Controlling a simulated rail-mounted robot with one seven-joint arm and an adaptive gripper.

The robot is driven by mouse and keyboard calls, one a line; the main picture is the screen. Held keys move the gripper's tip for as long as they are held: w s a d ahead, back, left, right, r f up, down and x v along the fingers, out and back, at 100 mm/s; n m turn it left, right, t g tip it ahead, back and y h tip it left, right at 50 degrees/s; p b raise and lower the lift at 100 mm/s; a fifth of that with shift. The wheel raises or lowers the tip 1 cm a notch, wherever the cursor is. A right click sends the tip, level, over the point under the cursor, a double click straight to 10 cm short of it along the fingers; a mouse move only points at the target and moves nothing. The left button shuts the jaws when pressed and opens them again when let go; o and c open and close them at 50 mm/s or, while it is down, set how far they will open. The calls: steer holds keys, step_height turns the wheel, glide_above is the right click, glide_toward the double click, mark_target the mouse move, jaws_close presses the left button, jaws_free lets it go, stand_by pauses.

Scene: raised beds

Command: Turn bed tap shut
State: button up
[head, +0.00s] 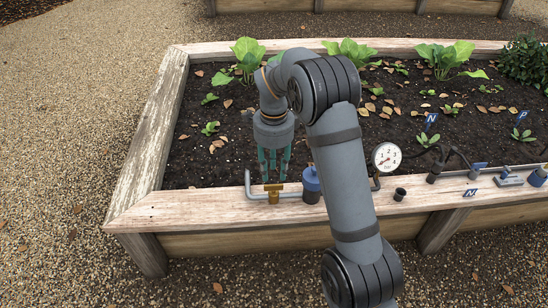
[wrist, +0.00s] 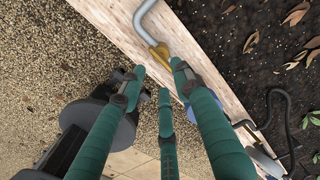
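The brass bed tap (head: 274,196) sits on a grey pipe (head: 249,189) along the front board of the raised bed. In the wrist view the tap (wrist: 160,54) shows just beyond my fingertips, partly covered by them. My gripper (head: 274,177) has teal fingers and points down just above and behind the tap. In the wrist view its fingers (wrist: 160,74) stand apart with nothing clearly held between them. I cannot tell whether any fingertip touches the tap handle.
A blue cylinder (head: 311,187) stands right of the tap, partly behind my arm. A pressure gauge (head: 387,157), a small dark cup (head: 400,194) and more pipe fittings (head: 434,174) are further right. Plants grow in the soil (head: 200,165). Gravel (head: 60,200) lies left and in front.

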mark_target(274, 186)
step_height(274, 186, up, 5)
steer(key=shift+r, duration=0.2)
steer(key=shift+f, duration=0.1)
stand_by(0.4)
step_height(274, 186, down, 12)
steer(key=shift+r, duration=0.1)
stand_by(0.3)
stand_by(0.4)
